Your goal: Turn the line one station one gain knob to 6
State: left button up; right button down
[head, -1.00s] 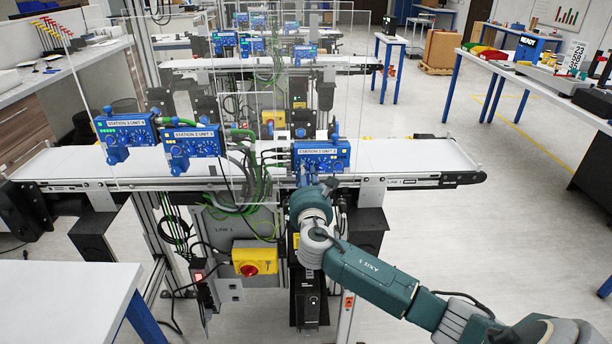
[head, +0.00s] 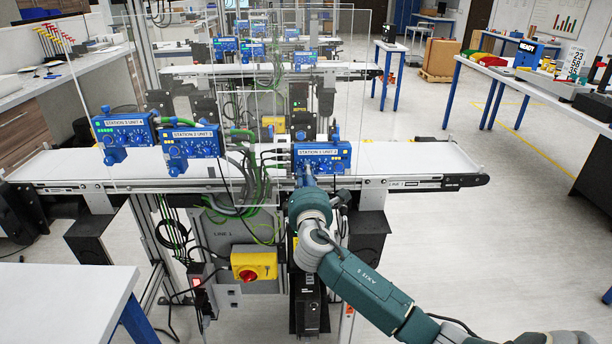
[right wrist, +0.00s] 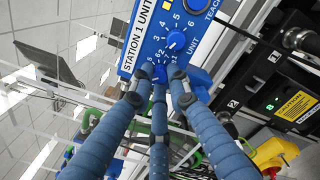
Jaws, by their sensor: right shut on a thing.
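The station 1 unit (head: 338,150) is a blue box with a white label, at the right of the near belt's front. In the right wrist view the same unit (right wrist: 151,35) shows a numbered dial with a blue pointer knob (right wrist: 176,41). Below it is a second small blue knob (right wrist: 160,71) with numbers around it. My right gripper (head: 308,178) is at the unit's lower left front. In the right wrist view its blue fingers (right wrist: 159,82) close around the lower knob. The fingers partly hide that knob's scale; its setting is not readable. My left gripper is not in view.
Two similar blue units (head: 192,143) (head: 125,133) stand to the left on the same belt (head: 400,157). Cables hang below them. A yellow box with a red switch (head: 254,264) is below the belt. A clear panel stands over the belt's left part. A white table (head: 65,295) is front left.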

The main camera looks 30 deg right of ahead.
dwell(0.3)
jog(key=c, duration=1.9)
grip_release()
jog(key=shift+c, duration=0.2)
jog(key=v, duration=1.2)
jog(key=shift+r, duration=0.1)
